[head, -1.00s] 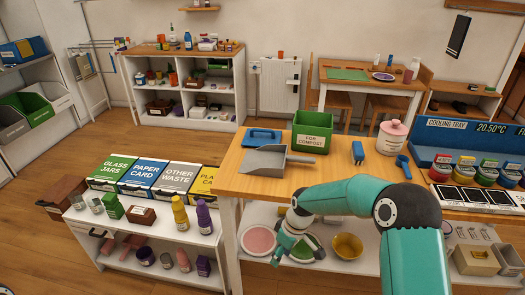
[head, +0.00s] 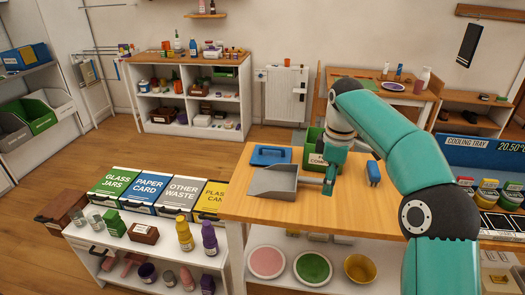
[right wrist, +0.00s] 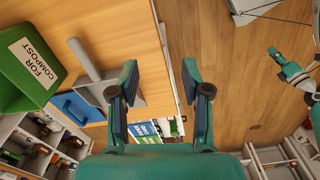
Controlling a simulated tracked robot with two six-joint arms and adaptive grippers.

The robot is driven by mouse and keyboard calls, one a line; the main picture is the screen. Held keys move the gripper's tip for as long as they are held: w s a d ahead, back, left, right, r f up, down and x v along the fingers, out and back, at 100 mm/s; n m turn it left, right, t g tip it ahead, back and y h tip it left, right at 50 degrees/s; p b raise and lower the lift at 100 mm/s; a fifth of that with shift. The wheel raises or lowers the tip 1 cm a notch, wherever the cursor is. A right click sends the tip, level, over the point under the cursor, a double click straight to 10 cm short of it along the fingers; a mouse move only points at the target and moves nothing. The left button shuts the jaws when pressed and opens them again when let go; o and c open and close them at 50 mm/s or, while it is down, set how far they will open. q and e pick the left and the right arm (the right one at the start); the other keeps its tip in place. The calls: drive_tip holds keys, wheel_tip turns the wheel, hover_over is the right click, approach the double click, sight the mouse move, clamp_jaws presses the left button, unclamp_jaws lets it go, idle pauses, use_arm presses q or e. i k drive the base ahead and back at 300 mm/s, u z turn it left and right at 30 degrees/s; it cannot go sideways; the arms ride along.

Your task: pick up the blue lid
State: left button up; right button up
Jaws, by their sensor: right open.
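A flat blue piece with a raised handle, which looks like the blue lid (head: 270,156), lies on the wooden worktop behind the grey dustpan (head: 272,181). It also shows in the right wrist view (right wrist: 72,107), left of the fingers. My right gripper (head: 329,187) is open and empty, above the worktop at the right of the dustpan's handle and apart from the lid. Its two fingers (right wrist: 159,70) show spread in the wrist view. A teal part of what seems my left arm (right wrist: 290,70) is at the right edge of that view, its jaws unclear.
The green compost bin (head: 313,143) stands close behind the right gripper, partly hidden by my arm. A blue item (head: 374,173) stands to its right. The worktop's front strip (head: 300,213) is clear.

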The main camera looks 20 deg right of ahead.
sight(264, 155)
drive_tip(key=i, duration=1.25)
drive_tip(key=z, duration=0.05)
